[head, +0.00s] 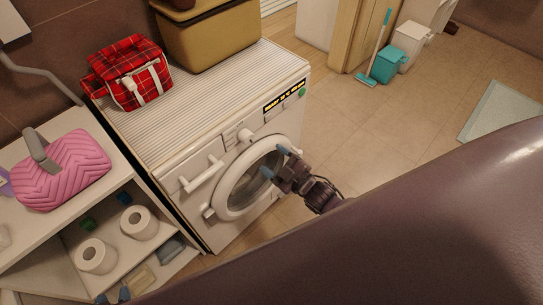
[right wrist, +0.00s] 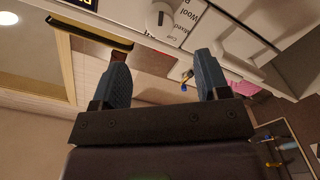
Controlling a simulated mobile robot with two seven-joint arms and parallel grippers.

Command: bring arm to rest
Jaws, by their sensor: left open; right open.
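My right gripper (head: 276,161) is open in front of the round door of a white washing machine (head: 190,185) in the head view. Its two blue fingers stand apart with nothing between them in the right wrist view (right wrist: 163,75). Whether it touches the machine I cannot tell.
A red plaid bag (head: 132,75) and a tan basket (head: 215,35) stand on the machine. A pink bag (head: 65,170) sits on the white shelf unit (head: 105,155), with toilet rolls (head: 139,222) below. Open tiled floor (head: 385,110) lies right of the machine; a teal bin (head: 385,66) stands farther back.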

